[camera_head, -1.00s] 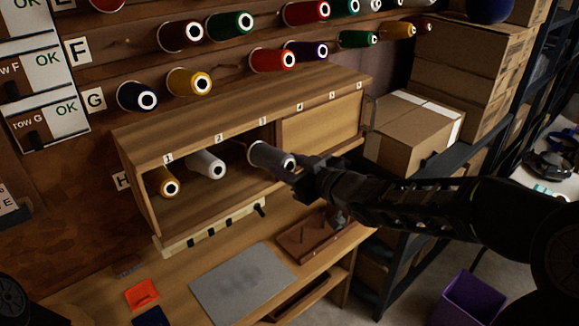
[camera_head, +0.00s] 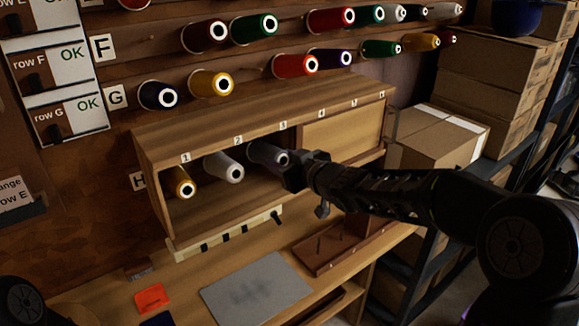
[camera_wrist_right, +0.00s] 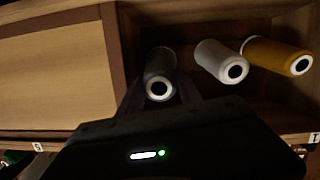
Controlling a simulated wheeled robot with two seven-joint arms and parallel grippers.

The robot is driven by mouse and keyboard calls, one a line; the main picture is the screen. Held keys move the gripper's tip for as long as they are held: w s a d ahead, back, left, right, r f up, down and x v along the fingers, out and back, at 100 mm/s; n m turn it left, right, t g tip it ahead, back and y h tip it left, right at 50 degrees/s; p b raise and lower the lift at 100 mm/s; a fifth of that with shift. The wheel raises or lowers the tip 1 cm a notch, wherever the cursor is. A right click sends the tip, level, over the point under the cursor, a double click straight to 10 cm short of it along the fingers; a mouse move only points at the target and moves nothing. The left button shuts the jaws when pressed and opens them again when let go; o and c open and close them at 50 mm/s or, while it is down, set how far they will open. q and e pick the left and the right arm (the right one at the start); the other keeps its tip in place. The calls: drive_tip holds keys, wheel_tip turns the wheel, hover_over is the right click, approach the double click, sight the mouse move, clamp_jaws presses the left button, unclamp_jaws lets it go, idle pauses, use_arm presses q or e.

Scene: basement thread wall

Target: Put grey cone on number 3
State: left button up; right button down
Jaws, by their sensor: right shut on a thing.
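The grey cone (camera_head: 264,153) lies on its side in the wooden cabinet (camera_head: 262,104), under the number 3 label (camera_head: 283,125), with its ringed end facing out. My right gripper (camera_head: 290,168) is at the cone's front end and shut on it. In the right wrist view the grey cone (camera_wrist_right: 160,75) sits between the gripper's fingers (camera_wrist_right: 160,95). A white cone (camera_head: 223,167) is under number 2 and a yellow cone (camera_head: 182,183) is under number 1. How far the grey cone sits on any peg is hidden. My left gripper is not in view.
A sliding wooden panel (camera_head: 341,140) closes the cabinet's right part, close to my right gripper. Below are a grey mat (camera_head: 256,288), an orange tray (camera_head: 151,298) and a brown peg rack (camera_head: 330,243). Cardboard boxes (camera_head: 438,142) stand at the right.

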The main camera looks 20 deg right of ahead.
drive_tip(key=shift+x, duration=1.6)
drive_tip(key=shift+a+r, duration=0.1)
drive_tip(key=shift+r, duration=0.05)
drive_tip(key=shift+s+f+b, duration=0.1)
drive_tip(key=shift+f+b, duration=0.2)
